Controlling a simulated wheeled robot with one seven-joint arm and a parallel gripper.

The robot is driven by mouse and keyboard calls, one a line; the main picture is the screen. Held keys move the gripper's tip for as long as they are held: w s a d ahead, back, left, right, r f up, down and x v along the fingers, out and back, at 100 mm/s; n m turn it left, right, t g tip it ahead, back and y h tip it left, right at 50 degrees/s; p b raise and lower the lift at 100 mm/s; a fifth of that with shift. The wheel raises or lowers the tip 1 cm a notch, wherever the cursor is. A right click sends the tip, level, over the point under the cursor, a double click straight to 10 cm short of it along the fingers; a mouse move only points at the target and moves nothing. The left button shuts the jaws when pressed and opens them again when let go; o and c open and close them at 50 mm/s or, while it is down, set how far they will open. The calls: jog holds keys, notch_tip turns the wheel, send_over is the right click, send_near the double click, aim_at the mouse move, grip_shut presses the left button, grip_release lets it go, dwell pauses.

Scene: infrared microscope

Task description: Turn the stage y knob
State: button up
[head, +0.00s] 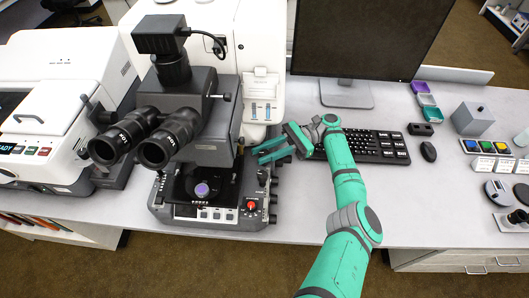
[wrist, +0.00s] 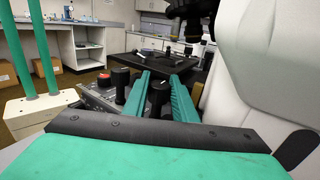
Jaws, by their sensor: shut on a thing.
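The microscope (head: 205,120) stands left of my arm in the head view, with its dark stage (head: 195,182) low at the front. My gripper (head: 262,152) reaches in from the right at the microscope's right side. In the wrist view, the two teal fingers of my gripper (wrist: 159,88) lie on either side of an upright black knob, the stage y knob (wrist: 158,97), and are shut on it. Its lower part is hidden by the gripper body. No label on the knob can be read.
The white microscope body (wrist: 265,80) is close on the right. A keyboard (head: 365,146) lies under my forearm, with a monitor (head: 355,35) behind.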

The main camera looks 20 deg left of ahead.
jog(key=shift+n+g+h, duration=0.4)
jog(key=shift+h, duration=0.1)
jog(key=o, duration=0.8)
jog(key=shift+c, duration=0.2)
jog(key=shift+s+m+t+y, duration=0.1)
jog(key=shift+m+t+y, duration=1.55)
jog(key=shift+t, duration=0.25)
jog(key=shift+m+t+y, duration=0.55)
jog(key=shift+t, duration=0.35)
